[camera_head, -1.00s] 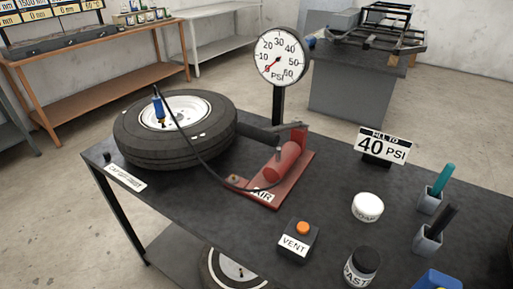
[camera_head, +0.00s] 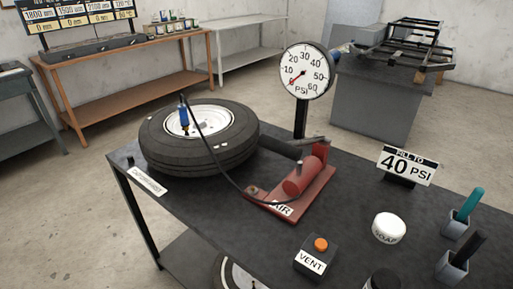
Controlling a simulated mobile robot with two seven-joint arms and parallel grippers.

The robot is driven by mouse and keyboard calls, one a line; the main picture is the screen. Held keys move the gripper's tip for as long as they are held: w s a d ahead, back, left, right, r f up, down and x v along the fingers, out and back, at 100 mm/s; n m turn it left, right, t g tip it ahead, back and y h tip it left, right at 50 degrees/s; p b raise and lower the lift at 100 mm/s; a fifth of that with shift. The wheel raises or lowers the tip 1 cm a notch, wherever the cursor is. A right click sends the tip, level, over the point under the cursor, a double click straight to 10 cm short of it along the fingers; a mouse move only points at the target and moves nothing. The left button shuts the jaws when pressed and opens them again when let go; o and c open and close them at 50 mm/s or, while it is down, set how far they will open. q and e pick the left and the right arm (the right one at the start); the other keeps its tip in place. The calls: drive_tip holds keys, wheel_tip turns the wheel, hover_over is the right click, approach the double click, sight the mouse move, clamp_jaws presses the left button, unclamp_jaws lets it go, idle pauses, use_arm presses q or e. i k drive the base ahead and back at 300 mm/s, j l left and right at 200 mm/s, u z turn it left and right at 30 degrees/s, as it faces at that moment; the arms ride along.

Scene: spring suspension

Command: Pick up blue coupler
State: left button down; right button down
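The blue coupler (camera_head: 183,112) stands upright over the white rim of the tire (camera_head: 200,160) at the left end of the dark table. A black hose (camera_head: 222,168) runs from the coupler over the tire to the red air pump (camera_head: 301,178). Whether the coupler touches the rim or a valve is too small to tell. Neither of my grippers shows in the view.
A PSI gauge (camera_head: 306,71) on a post reads near 0. A "FILL TO 40 PSI" sign (camera_head: 407,165), a VENT box (camera_head: 316,258) with an orange button, a SOAP jar (camera_head: 389,228) and tool holders (camera_head: 452,266) stand on the table (camera_head: 350,215).

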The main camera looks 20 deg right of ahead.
sight(184, 120)
drive_tip(key=z, duration=1)
drive_tip(key=j+z, duration=1.2)
drive_tip(key=k+j+z, duration=0.1)
drive_tip(key=j+z, duration=0.3)
